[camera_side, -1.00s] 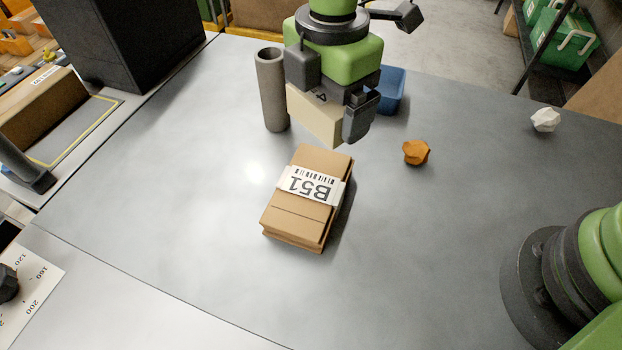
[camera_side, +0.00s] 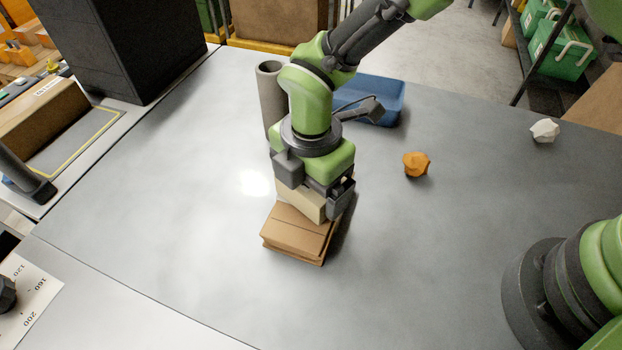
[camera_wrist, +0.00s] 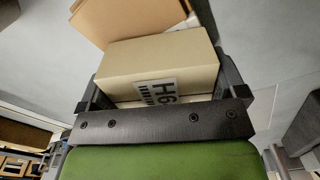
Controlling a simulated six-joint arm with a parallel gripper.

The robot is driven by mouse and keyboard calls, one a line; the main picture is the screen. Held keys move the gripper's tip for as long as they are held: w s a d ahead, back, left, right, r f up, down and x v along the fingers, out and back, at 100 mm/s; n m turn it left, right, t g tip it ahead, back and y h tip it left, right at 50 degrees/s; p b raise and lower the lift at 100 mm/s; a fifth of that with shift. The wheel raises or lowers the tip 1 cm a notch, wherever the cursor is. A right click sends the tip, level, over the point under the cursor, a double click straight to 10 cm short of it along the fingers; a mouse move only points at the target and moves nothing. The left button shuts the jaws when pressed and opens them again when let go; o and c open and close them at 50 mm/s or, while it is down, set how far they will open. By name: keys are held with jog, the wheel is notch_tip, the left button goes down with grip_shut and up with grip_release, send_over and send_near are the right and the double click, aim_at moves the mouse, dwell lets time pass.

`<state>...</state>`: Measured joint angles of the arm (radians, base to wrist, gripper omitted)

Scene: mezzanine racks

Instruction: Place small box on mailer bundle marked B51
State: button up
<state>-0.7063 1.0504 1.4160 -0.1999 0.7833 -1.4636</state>
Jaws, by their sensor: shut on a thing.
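The small box (camera_side: 301,199) is a pale tan carton held between the fingers of my gripper (camera_side: 314,187). In the wrist view the small box (camera_wrist: 160,62) shows a white label reading "H6", partly cut off. My gripper is shut on its sides. Whether the box touches the bundle I cannot tell. The bundle also shows in the wrist view (camera_wrist: 85,22).
A grey tube (camera_side: 270,95) stands upright behind my gripper, with a blue tray (camera_side: 385,100) to its right. An orange crumpled lump (camera_side: 416,164) and a white one (camera_side: 545,130) lie on the right. A black case (camera_side: 115,45) stands back left. The front table is clear.

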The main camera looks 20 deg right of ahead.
jog(key=o, duration=0.7)
jog(key=shift+f, duration=0.1)
jog(key=shift+c, duration=0.2)
notch_tip(320, 180, up, 12)
jog(key=shift+r, duration=0.2)
jog(key=s+d+r+m+t+y, duration=0.2)
jog(key=s+d+r+m+t, duration=0.15)
jog(key=d+r+m, duration=1)
jog(key=s+d+m+t, duration=0.3)
jog(key=s+d+m, duration=0.5)
jog(key=s+m, duration=0.3)
jog(key=shift+d+r+m+t, duration=0.3)
jog(key=shift+m+t, duration=0.05)
jog(key=shift+m, duration=0.7)
